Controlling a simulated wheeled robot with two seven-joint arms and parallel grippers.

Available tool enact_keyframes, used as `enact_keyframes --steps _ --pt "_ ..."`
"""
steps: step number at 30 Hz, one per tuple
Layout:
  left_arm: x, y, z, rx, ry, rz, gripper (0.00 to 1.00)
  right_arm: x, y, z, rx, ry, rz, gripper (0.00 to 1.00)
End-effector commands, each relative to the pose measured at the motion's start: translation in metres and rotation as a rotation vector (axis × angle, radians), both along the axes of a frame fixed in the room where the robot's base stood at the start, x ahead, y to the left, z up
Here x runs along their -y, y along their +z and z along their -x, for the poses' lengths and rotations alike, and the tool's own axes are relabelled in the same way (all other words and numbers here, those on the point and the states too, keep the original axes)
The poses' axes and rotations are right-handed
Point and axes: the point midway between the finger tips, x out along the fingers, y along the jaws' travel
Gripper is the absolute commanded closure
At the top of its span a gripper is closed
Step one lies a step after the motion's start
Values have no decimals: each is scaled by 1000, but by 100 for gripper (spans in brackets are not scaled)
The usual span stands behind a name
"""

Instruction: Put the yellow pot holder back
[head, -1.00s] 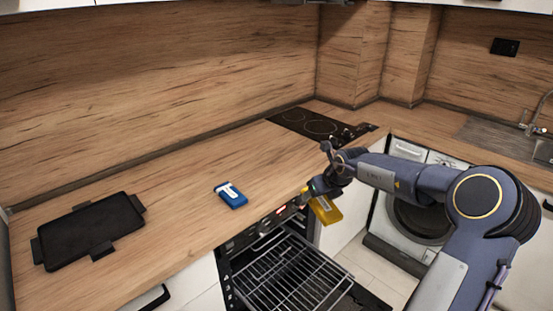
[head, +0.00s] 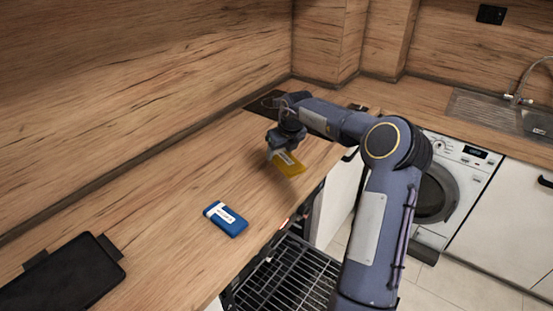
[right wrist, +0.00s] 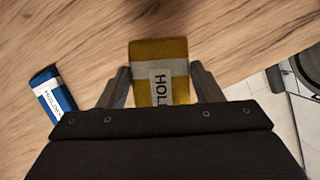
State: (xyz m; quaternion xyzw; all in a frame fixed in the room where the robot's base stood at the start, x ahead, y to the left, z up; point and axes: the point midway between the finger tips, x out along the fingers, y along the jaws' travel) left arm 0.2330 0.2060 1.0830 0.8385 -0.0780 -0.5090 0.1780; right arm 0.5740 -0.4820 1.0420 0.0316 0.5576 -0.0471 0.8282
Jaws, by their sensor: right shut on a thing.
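The yellow pot holder (head: 290,164) has a pale label band and is held by my right gripper (head: 279,147) above the wooden counter, near its front edge. In the right wrist view the pot holder (right wrist: 150,57) sits between the two fingers of the gripper (right wrist: 160,85), its label partly readable. A blue pot holder with a white label (head: 226,219) lies flat on the counter nearer to me; it also shows at the left of the right wrist view (right wrist: 54,92). My left gripper is in neither view.
The oven with its wire rack (head: 285,275) stands open below the counter. A black tray (head: 62,277) lies at the near left. The cooktop (head: 262,103), partly hidden by my arm, is farther back. A sink (head: 490,106) is at the right.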

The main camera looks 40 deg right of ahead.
Motion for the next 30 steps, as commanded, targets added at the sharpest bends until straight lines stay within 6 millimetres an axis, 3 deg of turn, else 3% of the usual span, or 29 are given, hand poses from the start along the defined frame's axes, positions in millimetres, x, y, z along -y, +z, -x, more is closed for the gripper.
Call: enact_keyframes --steps 4,7,12,20,26,30 --pt "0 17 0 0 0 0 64 18 -15 -33 -2 0 -3 64" --pt "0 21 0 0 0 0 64 26 -38 -45 -4 1 -2 64" --pt "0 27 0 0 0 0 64 37 -60 -62 0 0 -1 64" --pt "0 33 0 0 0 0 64 43 -76 -71 -1 0 0 64" --pt "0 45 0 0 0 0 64 42 -102 -70 -2 2 0 64" --pt "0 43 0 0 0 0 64 43 -104 -70 2 1 1 64"
